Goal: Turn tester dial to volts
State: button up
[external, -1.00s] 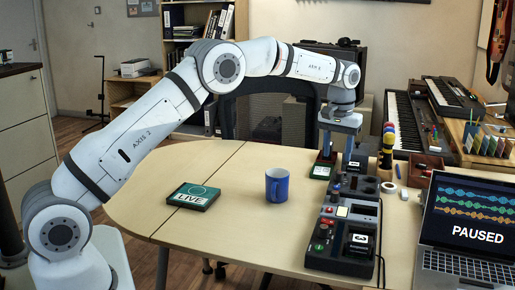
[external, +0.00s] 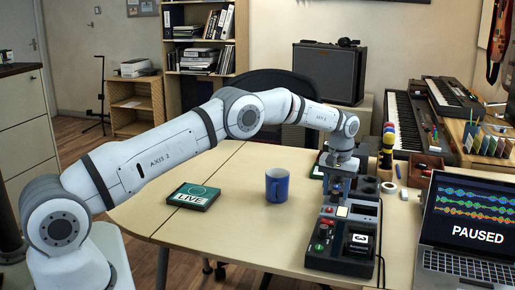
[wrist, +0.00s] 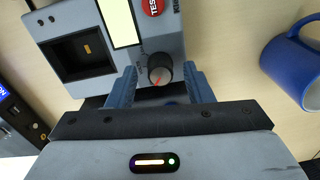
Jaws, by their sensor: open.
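The tester (wrist: 205,30) is a grey-blue box with a pale lit display (wrist: 120,22), a red TEST button (wrist: 153,6) and a dark square recess. Its dial (wrist: 160,72) is a small dark knob with a grey top and a red pointer mark, at the box edge nearest my gripper. My gripper (wrist: 160,86) is open, one finger on either side of the dial, with gaps showing. I cannot tell how deep the fingers reach around it. In the external view my gripper (external: 336,188) is low over the tester (external: 366,208); the dial cannot be made out there.
A blue mug (external: 277,186) stands left of the tester and shows at the right in the wrist view (wrist: 292,70).

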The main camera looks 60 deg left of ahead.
jog(key=shift+f, duration=0.15)
jog(key=shift+c, duration=0.4)
jog(key=c, duration=0.9)
jog(key=shift+m, duration=0.3)
jog(key=m+b, duration=0.2)
jog(key=m, duration=0.1)
jog(key=shift+m, duration=0.3)
jog(key=m, duration=0.4)
jog(key=shift+m+b, duration=0.3)
jog(key=shift+b, duration=0.1)
jog(key=shift+m, duration=0.3)
